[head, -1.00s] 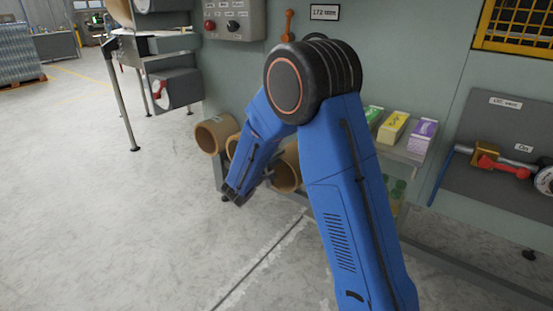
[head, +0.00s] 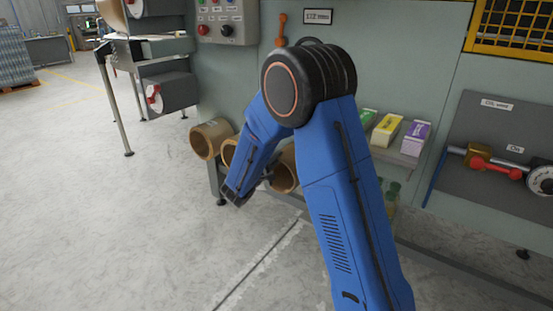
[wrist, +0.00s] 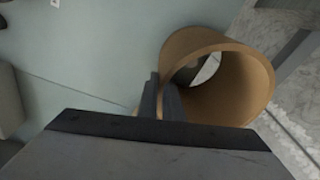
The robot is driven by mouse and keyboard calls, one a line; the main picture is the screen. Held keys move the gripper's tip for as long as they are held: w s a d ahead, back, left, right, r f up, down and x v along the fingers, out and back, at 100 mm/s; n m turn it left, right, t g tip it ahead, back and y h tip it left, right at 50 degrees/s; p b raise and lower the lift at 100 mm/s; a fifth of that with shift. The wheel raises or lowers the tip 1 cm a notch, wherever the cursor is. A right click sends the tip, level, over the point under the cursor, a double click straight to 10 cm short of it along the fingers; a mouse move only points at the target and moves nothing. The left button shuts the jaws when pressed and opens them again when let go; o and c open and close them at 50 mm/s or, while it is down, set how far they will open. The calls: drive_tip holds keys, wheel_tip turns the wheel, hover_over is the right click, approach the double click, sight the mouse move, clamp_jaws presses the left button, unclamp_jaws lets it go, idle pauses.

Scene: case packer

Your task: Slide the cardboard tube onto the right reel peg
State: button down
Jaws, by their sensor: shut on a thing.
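The wrist view shows a brown cardboard tube (wrist: 250,65), its open end facing the camera. My gripper (wrist: 162,92) is shut on the left wall of this tube. In the head view, several brown tubes show low by the machine front: one at the left (head: 205,143), one partly behind my forearm (head: 228,151), and one at the right (head: 287,172). The right one is beside my wrist and seems to be the held one. My fingertips are mostly hidden there. I cannot make out the right reel peg for certain.
A dark grey unit with a red lever (head: 170,91) stands at the upper left, beside a metal leg (head: 117,105). Cartons (head: 386,131) lie on a shelf (head: 405,156) right of my arm. A gauge panel (head: 490,150) is further right. The floor at left is clear.

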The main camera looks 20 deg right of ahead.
drive_tip(key=shift+f, duration=0.25)
idle(0.6)
drive_tip(key=c, duration=1.8)
unclamp_jaws()
drive_tip(key=shift+c, duration=0.2)
drive_tip(key=v, duration=1.7)
drive_tip(key=shift+a, duration=0.15)
drive_tip(key=shift+s+f, duration=0.1)
drive_tip(key=shift+s, duration=0.05)
